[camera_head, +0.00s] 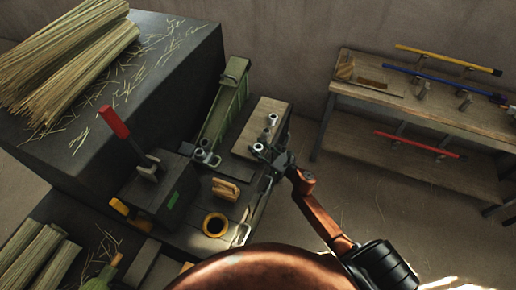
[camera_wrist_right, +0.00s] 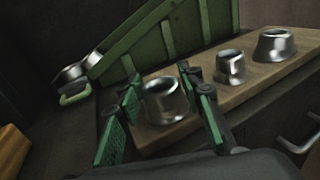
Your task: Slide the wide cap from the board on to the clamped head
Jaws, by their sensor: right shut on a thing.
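My right gripper (camera_head: 264,153) is over the near end of the wooden board (camera_head: 273,107). In the right wrist view, its green-padded fingers (camera_wrist_right: 164,82) stand either side of the nearest metal cap (camera_wrist_right: 166,104) and are shut on it. The cap looks upright and at the board, its top open. Two more metal caps, a narrow one (camera_wrist_right: 231,68) and a flared one (camera_wrist_right: 274,46), stand farther along the board. Small metal rings by a clamp (camera_head: 206,157) lie left of the board; I cannot make out the clamped head clearly. My left gripper is not in view.
A green trough (camera_head: 227,101) stands beside the board. A dark box with a red lever (camera_head: 114,121) is to the left, with straw bundles (camera_head: 68,52) on a dark block behind. A yellow ring (camera_head: 215,225) lies in front. A shelf rack (camera_head: 420,110) stands right.

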